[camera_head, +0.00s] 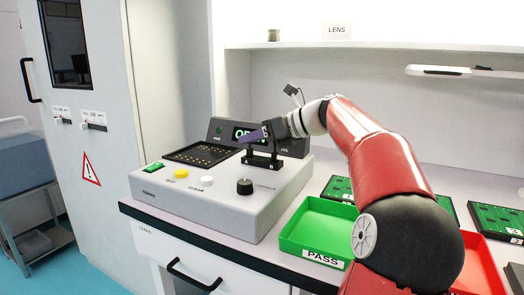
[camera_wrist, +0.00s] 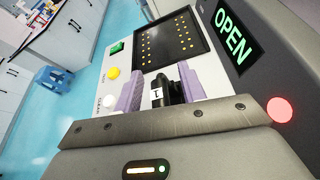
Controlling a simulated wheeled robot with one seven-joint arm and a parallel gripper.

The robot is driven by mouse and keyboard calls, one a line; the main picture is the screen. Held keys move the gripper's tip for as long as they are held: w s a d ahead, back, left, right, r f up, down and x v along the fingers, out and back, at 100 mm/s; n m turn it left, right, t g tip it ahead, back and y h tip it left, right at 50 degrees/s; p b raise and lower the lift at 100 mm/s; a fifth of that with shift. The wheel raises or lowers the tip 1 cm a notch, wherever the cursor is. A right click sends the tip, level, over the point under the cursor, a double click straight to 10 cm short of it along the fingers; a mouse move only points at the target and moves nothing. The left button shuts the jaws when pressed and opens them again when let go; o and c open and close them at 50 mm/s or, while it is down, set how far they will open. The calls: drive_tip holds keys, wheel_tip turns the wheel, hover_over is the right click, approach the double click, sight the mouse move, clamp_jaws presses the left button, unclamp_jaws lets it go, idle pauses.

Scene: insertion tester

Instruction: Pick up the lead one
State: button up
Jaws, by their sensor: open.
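A black lead (camera_wrist: 170,91) with a small white tag that looks like "1" shows in the wrist view, between the two purple fingers of my gripper (camera_wrist: 160,80). The gripper is open, with a finger on either side; I cannot tell whether either touches the lead. In the head view my gripper (camera_head: 254,135) is above the black holder (camera_head: 262,160) on top of the grey tester (camera_head: 225,205). The lead is not clearly distinguishable there, as the gripper and holder overlap it.
The tester carries a dark contact panel (camera_head: 202,153), a yellow button (camera_head: 181,174), a white button (camera_head: 207,181), a black knob (camera_head: 244,187) and a display (camera_wrist: 230,37) reading OPEN. A green PASS tray (camera_head: 315,228), a red tray (camera_head: 480,265) and circuit boards (camera_head: 495,220) lie to the right.

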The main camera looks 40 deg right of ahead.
clamp_jaws()
